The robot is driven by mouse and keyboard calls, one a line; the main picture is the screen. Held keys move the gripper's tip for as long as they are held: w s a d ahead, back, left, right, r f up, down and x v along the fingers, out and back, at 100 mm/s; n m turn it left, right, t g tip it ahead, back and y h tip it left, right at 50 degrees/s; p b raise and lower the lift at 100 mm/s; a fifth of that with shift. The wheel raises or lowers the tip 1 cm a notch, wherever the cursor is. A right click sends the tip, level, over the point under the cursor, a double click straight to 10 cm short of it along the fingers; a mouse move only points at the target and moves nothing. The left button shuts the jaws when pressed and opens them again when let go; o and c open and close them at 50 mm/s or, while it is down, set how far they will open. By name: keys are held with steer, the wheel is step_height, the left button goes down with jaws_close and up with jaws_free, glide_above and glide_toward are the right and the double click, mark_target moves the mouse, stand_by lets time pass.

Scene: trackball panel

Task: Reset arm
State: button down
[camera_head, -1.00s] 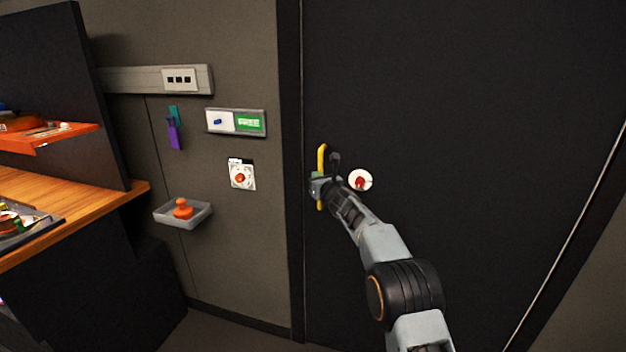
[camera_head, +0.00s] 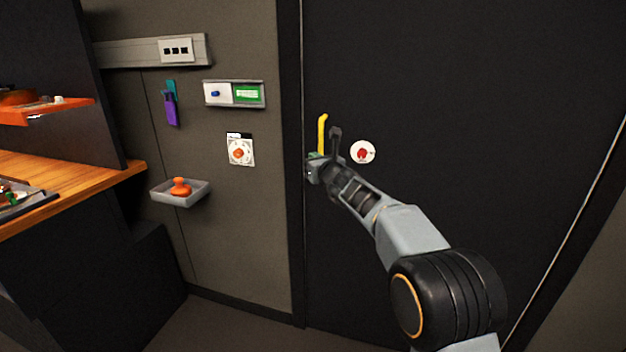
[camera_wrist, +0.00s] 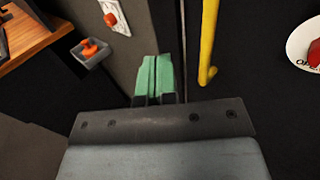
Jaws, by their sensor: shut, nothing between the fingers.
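My gripper (camera_head: 314,157) is in front of the dark door (camera_head: 450,100), near its left edge, with part of the hand hidden by the wrist in the head view. In the wrist view its green fingertips (camera_wrist: 153,75) are together with nothing between them. The yellow door handle (camera_head: 322,133) stands upright just behind the gripper in the head view. In the wrist view the handle (camera_wrist: 208,45) is to the right of the fingers, apart from them. A round white plate with a red knob (camera_head: 363,152) is on the door, right of the handle.
On the wall left of the door are a panel with a green sign (camera_head: 249,94), a white dial plate with an orange knob (camera_head: 240,149) and a grey tray (camera_head: 196,196) holding an orange object (camera_head: 180,187). A wooden counter (camera_head: 95,178) juts out at the far left.

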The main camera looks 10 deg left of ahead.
steer(key=s+d+f+n+g+p, duration=0.1)
steer(key=s+f+n+g, duration=0.4)
steer(key=s+n, duration=0.55)
steer(key=s+d+f+n+g+p, duration=0.15)
steer(key=s+f+n+g, duration=0.3)
steer(key=s+n, duration=0.6)
steer(key=s+d+n+g+h+p, duration=0.4)
steer(key=s+d+n+h+p, duration=0.3)
steer(key=s+d, duration=0.7)
steer(key=s+d+r+n+t+h+p, duration=0.1)
steer(key=s+d+r+n+h+p, duration=0.1)
steer(key=s+d+r+p, duration=0.3)
steer(key=d+r+p, duration=0.2)
steer(key=d, duration=0.1)
steer(key=shift+s+d+t, duration=0.2)
steer(key=shift+s+t, duration=0.1)
steer(key=shift+t, duration=0.05)
steer(key=c, duration=1.8)
jaws_free()
